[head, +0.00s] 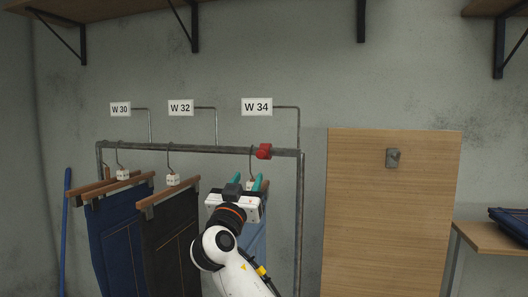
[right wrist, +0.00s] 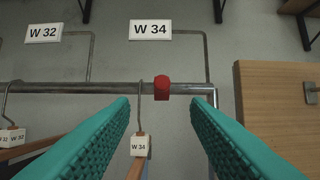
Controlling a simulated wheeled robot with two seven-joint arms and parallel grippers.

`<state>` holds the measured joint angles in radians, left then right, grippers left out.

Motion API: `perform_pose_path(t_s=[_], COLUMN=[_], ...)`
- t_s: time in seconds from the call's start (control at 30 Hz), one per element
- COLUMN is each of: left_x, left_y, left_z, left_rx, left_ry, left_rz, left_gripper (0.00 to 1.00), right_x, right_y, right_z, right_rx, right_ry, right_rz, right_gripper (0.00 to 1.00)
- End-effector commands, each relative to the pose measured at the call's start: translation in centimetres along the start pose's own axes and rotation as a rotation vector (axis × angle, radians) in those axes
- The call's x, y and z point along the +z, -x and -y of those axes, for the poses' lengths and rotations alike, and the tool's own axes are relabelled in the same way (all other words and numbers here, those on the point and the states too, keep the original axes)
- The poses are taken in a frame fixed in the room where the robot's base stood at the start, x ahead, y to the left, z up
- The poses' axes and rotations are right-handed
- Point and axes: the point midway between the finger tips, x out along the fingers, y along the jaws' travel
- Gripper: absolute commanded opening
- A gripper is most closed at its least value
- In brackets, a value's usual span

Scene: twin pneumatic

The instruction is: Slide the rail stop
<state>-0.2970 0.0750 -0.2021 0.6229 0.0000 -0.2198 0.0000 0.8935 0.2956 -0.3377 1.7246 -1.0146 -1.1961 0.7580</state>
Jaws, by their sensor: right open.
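The red rail stop (head: 264,151) sits on the grey metal clothes rail (head: 215,150), close to its right end and just right of the W 34 hanger's hook. It also shows in the right wrist view as a red block (right wrist: 162,87). My right gripper (head: 260,184) is in front of and a little below the stop in the head view. In the right wrist view its two green fingers (right wrist: 160,105) are wide apart, with the stop seen between them and no contact visible. My left gripper is not in view.
Dark blue, black and light blue trousers hang from wooden hangers (head: 168,197) on the rail. Signs W 30 (head: 120,109), W 32 (head: 181,107) and W 34 (head: 257,107) stand above. A wooden panel (head: 390,220) stands right of the rail; a side table (head: 490,236) is beyond.

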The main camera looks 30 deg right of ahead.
Motion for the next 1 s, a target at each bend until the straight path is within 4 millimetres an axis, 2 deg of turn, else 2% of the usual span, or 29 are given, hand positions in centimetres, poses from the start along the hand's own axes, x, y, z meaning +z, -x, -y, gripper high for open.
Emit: perform_pose_path(t_s=[0.17, 0.4, 0.6, 0.8, 1.0], left_x=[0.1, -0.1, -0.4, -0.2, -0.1], left_y=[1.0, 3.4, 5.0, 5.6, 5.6], left_z=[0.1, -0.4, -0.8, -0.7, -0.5], left_rx=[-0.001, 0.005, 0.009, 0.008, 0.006], left_ry=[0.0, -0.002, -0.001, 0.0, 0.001], left_rz=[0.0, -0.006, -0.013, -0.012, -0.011], left_gripper=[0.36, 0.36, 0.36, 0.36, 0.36], right_x=[0.8, 1.0, 0.8, 0.6, 0.4], right_y=[-1.8, -6.6, -10.1, -11.8, -12.0], right_z=[0.3, 0.4, 0.3, 0.3, 0.3], right_rx=[-0.01, -0.011, -0.008, -0.008, -0.006], right_ry=[-0.004, -0.002, -0.003, -0.004, -0.006], right_rz=[0.008, 0.006, 0.005, 0.005, 0.006], right_gripper=[0.43, 0.43, 0.43, 0.43, 0.43])
